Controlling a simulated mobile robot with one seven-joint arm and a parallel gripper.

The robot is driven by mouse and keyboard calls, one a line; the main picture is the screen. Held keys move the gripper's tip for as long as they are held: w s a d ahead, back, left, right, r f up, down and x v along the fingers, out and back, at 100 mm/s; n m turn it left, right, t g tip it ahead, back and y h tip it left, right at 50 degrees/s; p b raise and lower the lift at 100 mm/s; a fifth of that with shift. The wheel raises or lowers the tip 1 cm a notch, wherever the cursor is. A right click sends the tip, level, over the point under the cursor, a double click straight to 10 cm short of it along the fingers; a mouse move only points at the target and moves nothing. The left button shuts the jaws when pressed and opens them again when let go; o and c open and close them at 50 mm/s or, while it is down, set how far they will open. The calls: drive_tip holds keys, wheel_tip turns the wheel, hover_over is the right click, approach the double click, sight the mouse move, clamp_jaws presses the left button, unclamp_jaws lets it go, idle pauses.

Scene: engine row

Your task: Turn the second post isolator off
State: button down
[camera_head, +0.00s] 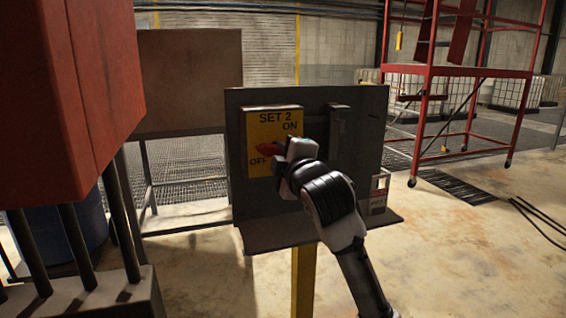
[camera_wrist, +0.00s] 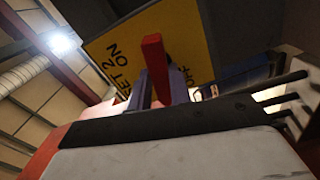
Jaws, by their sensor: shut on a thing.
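The second post isolator is a yellow plate (camera_head: 260,125) marked SET 2, with ON at upper right and OFF at lower left. Its red handle (camera_head: 268,149) lies between the two labels, its visible end pointing left just above OFF. My gripper (camera_head: 281,149) reaches in from the right and is shut on the handle, covering part of the plate. In the wrist view, the red handle (camera_wrist: 154,60) stands between my two fingers, in front of the yellow plate (camera_wrist: 195,35). The handle's pivot is hidden.
The plate is mounted on a dark panel (camera_head: 365,115) with a ledge (camera_head: 270,235) on a yellow post (camera_head: 302,285). A large red housing (camera_head: 80,90) stands close at left. A red wheeled scaffold (camera_head: 470,72) stands at back right. Floor at right is mostly clear, with dark cables.

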drive_tip(key=shift+n+b, duration=0.4)
drive_tip(key=shift+n, duration=0.7)
drive_tip(key=c, duration=1.3)
unclamp_jaws()
drive_tip(key=b+v, duration=0.2)
drive_tip(key=v, duration=1.2)
